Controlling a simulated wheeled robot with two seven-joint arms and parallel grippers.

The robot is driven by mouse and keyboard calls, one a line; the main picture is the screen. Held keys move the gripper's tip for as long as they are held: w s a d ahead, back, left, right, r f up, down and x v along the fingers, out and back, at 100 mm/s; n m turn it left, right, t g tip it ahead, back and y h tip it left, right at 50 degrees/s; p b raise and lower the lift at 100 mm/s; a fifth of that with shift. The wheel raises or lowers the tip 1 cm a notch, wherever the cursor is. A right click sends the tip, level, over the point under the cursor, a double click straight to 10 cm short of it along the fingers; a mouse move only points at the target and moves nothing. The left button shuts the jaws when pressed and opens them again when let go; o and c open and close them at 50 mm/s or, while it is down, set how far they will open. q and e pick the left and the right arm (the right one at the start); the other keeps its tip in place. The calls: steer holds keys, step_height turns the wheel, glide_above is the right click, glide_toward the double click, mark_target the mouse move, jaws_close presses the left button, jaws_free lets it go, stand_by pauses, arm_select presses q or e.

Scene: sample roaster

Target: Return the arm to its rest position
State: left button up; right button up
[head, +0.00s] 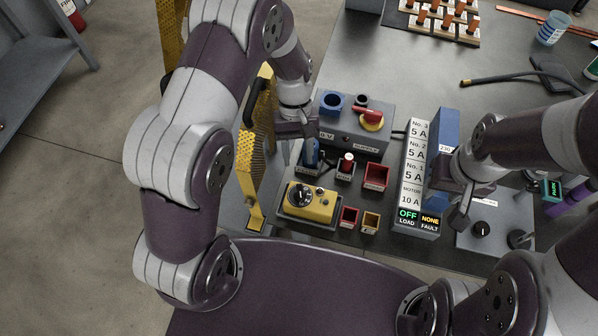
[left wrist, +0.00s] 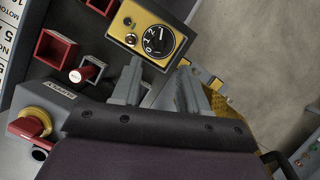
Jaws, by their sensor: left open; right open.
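My left gripper (head: 300,150) is open and empty above the dark bench, at the left of the device group. In the left wrist view its two grey fingers (left wrist: 160,90) stand apart, with the yellow dial box (left wrist: 150,33) just beyond their tips. In the head view the yellow dial box (head: 310,202) is below my left gripper.
A grey box with a red rotary switch (head: 371,118) stands behind. Small red bins (head: 376,177) and a red-topped button (head: 347,163) sit nearby. A yellow mesh guard (head: 252,150) borders the bench's left edge. A knobbed grey box (head: 490,236) lies right.

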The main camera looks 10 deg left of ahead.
arm_select(q)
steer(key=shift+v, duration=0.95)
